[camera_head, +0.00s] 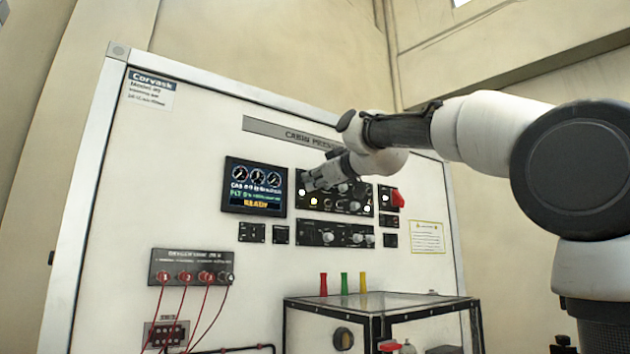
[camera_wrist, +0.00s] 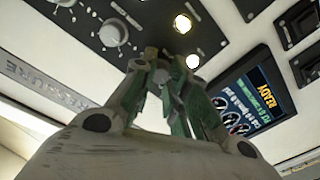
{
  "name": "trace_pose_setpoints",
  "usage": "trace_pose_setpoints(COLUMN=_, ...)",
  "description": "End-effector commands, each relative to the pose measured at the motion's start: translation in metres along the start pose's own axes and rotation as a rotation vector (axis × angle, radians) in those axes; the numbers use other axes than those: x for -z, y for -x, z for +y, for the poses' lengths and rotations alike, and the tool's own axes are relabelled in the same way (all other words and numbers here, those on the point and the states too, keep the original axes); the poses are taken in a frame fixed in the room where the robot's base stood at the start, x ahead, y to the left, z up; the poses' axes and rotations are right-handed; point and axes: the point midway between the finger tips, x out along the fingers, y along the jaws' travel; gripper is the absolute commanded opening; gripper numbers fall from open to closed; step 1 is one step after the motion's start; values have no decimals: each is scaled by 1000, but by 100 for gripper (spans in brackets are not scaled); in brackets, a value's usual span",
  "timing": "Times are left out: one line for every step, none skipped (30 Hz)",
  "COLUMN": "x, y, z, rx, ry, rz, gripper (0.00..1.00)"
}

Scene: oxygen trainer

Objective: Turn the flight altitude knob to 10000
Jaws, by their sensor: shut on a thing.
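My gripper (camera_head: 312,183) reaches in from the right to the left part of the upper black control panel (camera_head: 363,208). In the wrist view my gripper's fingers (camera_wrist: 168,62) are closed together at the panel face, shut on the flight altitude knob. The fingers hide nearly all of that knob, so its pointer and setting cannot be read. The display (camera_head: 255,187) just left of the panel shows round gauges, lines of small blurred text and the word READY in yellow. It also shows in the wrist view (camera_wrist: 250,100), tilted.
A free silver knob (camera_wrist: 113,33) with scale marks is beside my fingers. Lit round lamps (camera_wrist: 183,23) are close by. A red switch (camera_head: 397,198) is at the panel's right. A lower knob panel (camera_head: 335,235) and a glass-topped box (camera_head: 385,303) stand below.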

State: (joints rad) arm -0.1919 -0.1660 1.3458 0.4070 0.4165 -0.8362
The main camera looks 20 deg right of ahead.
Motion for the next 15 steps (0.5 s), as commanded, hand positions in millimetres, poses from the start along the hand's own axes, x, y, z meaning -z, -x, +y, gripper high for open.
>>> trace_pose_setpoints(x=0, y=0, z=0, rx=0, ry=-32, rz=1, gripper=0)
trace_pose_setpoints(x=0, y=0, z=0, rx=-1, ry=-54, rz=2, gripper=0)
trace_pose_setpoints(x=0, y=0, z=0, rx=-2, ry=-87, rz=3, gripper=0)
trace_pose_setpoints(x=0, y=0, z=0, rx=-3, ry=-112, rz=4, gripper=0)
trace_pose_setpoints(x=0, y=0, z=0, rx=-3, ry=-138, rz=5, gripper=0)
trace_pose_setpoints(x=0, y=0, z=0, rx=-4, ry=-173, rz=6, gripper=0)
trace_pose_setpoints(x=0, y=0, z=0, rx=-5, ry=-199, rz=7, gripper=0)
trace_pose_setpoints(x=0, y=0, z=0, rx=-5, ry=-224, rz=8, gripper=0)
trace_pose_setpoints(x=0, y=0, z=0, rx=-6, ry=-259, rz=9, gripper=0)
trace_pose_setpoints(x=0, y=0, z=0, rx=-6, ry=-284, rz=10, gripper=0)
trace_pose_setpoints(x=0, y=0, z=0, rx=-7, ry=-309, rz=11, gripper=0)
trace_pose_setpoints(x=0, y=0, z=0, rx=-7, ry=-342, rz=12, gripper=0)
trace_pose_setpoints(x=0, y=0, z=0, rx=-8, ry=-366, rz=12, gripper=0)
trace_pose_setpoints(x=0, y=0, z=0, rx=-8, ry=-390, rz=13, gripper=0)
trace_pose_setpoints(x=0, y=0, z=0, rx=-9, ry=-419, rz=14, gripper=0)
